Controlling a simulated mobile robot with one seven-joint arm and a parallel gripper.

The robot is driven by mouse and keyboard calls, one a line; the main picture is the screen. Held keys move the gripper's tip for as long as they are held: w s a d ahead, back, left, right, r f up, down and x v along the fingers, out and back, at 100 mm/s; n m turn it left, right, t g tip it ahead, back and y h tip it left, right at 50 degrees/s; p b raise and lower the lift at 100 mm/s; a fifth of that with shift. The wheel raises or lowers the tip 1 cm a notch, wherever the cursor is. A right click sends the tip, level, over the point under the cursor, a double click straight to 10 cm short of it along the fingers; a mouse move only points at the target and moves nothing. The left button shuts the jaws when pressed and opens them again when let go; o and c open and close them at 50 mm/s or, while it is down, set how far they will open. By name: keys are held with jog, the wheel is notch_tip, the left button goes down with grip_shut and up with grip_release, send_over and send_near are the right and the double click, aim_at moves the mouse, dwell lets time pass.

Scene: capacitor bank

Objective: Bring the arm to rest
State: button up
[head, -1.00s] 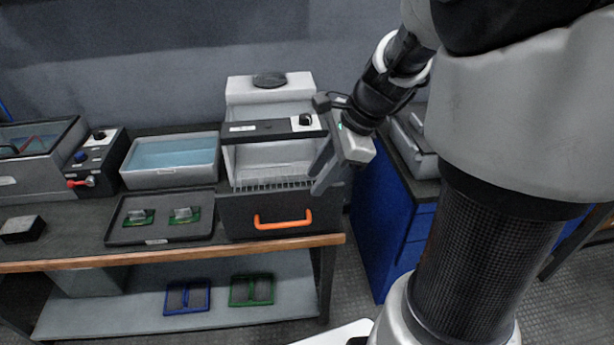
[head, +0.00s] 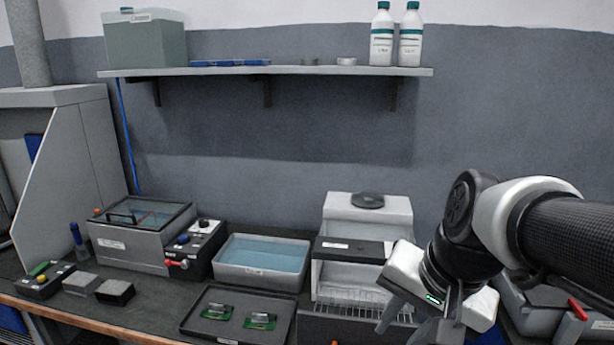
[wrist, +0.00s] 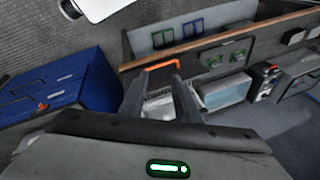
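My arm reaches in from the right in the head view, its forearm level and its wrist bent downward. My gripper (head: 405,330) hangs in front of the white drying machine at the right part of the bench. In the wrist view my gripper (wrist: 158,80) shows two dark fingers set apart, with only the machine and its orange handle (wrist: 161,65) seen beyond the gap. Nothing is held. The fingertips are partly cut off by the lower edge of the head view.
The white machine (head: 368,215) stands just behind my gripper. A water-filled tray (head: 262,262) and a dark tray with two green boards (head: 212,320) lie left of it. A wall shelf (head: 220,72) carries two bottles. A blue cabinet (wrist: 60,85) shows in the wrist view.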

jog(key=s+r+n+t+h, duration=0.1)
jog(key=s+r+n+t, duration=0.1)
jog(key=s+n, duration=0.4)
notch_tip(320, 180, up, 16)
jog(key=w+p, duration=0.1)
jog(key=p, duration=1.4)
jog(key=shift+w+a+f+n+p, duration=0.15)
jog(key=shift+n+p, duration=0.25)
